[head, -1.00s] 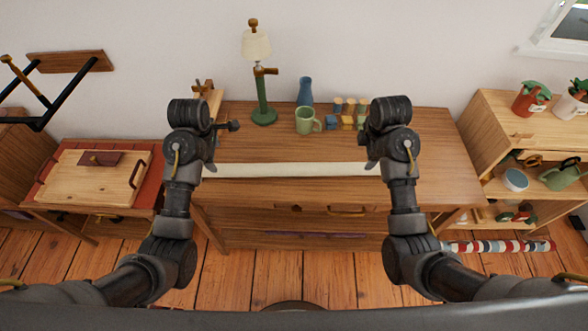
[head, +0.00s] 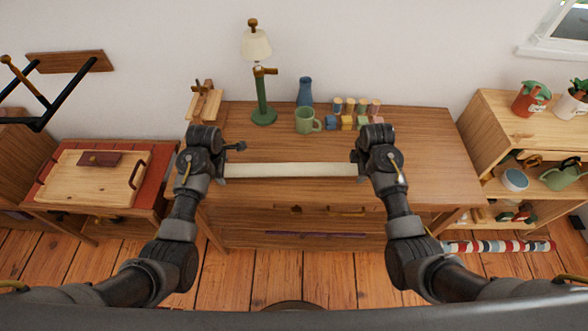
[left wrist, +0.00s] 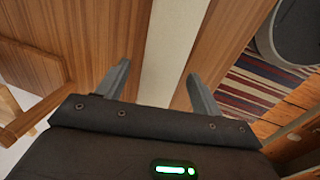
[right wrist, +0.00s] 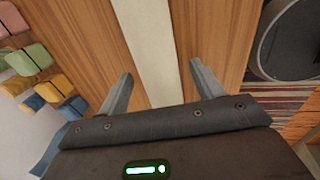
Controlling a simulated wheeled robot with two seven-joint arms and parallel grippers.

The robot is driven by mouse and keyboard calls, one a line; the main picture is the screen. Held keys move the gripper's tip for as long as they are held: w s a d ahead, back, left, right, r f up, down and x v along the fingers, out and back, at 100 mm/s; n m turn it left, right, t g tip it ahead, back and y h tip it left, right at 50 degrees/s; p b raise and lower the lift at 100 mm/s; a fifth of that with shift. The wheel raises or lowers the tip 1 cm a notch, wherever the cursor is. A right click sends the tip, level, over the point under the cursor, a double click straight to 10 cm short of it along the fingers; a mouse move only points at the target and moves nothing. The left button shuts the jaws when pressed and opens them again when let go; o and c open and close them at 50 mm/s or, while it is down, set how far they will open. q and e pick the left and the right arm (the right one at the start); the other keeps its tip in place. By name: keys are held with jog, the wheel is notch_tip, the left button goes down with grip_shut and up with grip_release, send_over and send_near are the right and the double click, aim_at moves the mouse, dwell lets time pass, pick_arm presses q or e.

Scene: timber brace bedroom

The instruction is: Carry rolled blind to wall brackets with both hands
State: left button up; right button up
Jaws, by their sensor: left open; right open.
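The rolled blind (head: 290,170) is a long cream-white bar lying left to right along the front part of the wooden desk. My left gripper (head: 222,177) is over its left part, and my right gripper (head: 360,174) is over its right part. In the left wrist view the blind (left wrist: 162,50) runs between two open fingers (left wrist: 160,85). In the right wrist view the blind (right wrist: 150,45) also runs between open fingers (right wrist: 160,85). Whether the fingers touch it I cannot tell. The blind's ends are hidden by my grippers. I cannot make out wall brackets.
On the desk (head: 420,160) behind the blind stand a green lamp (head: 263,100), a green mug (head: 305,121), a blue vase (head: 305,92) and several coloured blocks (head: 347,122). A small wooden stand (head: 203,103) is at the back left. A shelf (head: 490,120) stands right.

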pick_arm(q)
jog(key=shift+f, duration=0.1)
pick_arm(e)
jog(key=shift+f, duration=0.1)
pick_arm(q)
grip_shut()
pick_arm(e)
grip_shut()
jog(key=shift+w, duration=0.1)
